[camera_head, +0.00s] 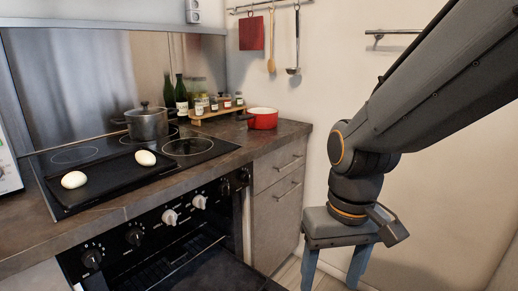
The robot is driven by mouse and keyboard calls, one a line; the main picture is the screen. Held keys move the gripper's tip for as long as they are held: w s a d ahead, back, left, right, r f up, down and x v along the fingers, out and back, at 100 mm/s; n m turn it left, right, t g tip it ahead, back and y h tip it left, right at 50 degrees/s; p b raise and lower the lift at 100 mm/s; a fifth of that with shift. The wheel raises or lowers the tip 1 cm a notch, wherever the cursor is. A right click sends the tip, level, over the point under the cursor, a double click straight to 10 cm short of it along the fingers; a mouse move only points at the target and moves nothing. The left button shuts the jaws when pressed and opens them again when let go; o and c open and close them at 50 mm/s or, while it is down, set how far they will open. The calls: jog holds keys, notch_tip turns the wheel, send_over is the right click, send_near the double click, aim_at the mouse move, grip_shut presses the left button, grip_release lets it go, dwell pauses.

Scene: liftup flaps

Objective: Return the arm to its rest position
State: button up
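My arm reaches in from the upper right of the head view and bends downward at the wrist. My gripper (333,274) points down at the lower right, in front of the grey cabinet drawers and the pale wall. Its two blue-grey fingers are spread well apart with only floor and wall showing between them. It holds nothing that I can see. The fingertips run to the bottom edge of the picture.
The oven (180,262) at lower left appears open, with a rack and dark panel showing. A black tray (108,178) with two white eggs, a grey pot (147,124) and a red pan (262,119) stand on the counter. Right of my gripper is bare wall.

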jog(key=d+r+m+p, duration=0.1)
jog(key=d+r+p, duration=0.5)
jog(key=p, duration=0.7)
jog(key=shift+s+r+m+h, duration=0.3)
jog(key=shift+r, duration=0.05)
dwell(0.4)
